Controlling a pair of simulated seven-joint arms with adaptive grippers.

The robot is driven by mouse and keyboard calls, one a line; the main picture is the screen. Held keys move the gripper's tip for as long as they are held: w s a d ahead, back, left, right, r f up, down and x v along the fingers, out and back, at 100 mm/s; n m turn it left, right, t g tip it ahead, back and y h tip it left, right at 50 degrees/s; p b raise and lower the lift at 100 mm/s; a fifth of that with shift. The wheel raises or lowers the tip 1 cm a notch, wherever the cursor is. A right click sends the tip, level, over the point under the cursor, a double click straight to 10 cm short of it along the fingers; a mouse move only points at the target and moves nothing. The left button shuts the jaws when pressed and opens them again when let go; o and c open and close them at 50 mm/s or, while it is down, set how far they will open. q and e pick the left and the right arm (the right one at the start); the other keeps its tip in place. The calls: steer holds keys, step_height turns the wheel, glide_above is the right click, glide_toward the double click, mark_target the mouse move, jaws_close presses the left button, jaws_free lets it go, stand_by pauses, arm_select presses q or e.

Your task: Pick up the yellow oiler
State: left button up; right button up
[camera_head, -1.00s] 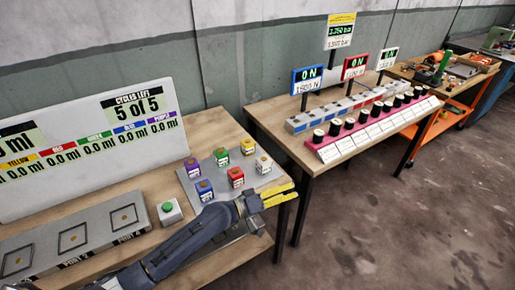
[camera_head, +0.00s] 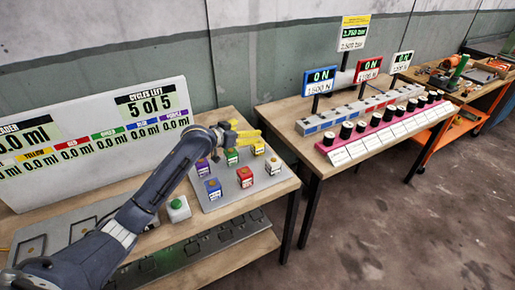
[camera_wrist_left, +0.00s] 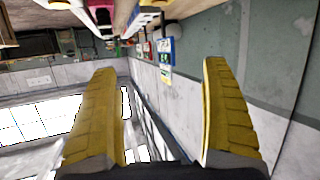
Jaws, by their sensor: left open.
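The yellow oiler (camera_head: 258,148) appears to be the small block at the back right of the grey plate (camera_head: 204,203) on the near table, just below my left gripper's fingertips in the head view. My left gripper (camera_head: 248,129) has yellow fingers and reaches over the back of the plate, pointing right. In the left wrist view its fingers (camera_wrist_left: 158,68) are spread wide with nothing between them; no oiler shows clearly there. I cannot tell its exact height above the oiler. My right gripper is not in view.
On the plate stand green (camera_head: 231,156), purple (camera_head: 203,168), blue (camera_head: 213,189), red (camera_head: 245,177) and white (camera_head: 272,164) oilers, close together. A green button box (camera_head: 178,209) is at left. The display board (camera_head: 95,125) stands behind. A second table (camera_head: 290,120) is across a gap.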

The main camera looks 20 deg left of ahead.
arm_select(q)
glide_toward(258, 147)
steer(key=w, duration=0.4)
steer(key=shift+a+r, duration=0.1)
steer(key=shift+a, duration=0.1)
steer(key=shift+w+f, duration=0.15)
steer(key=shift+f, duration=0.05)
steer(key=shift+x, duration=3.55)
steer(key=shift+c, duration=0.4)
steer(key=c, duration=1.4)
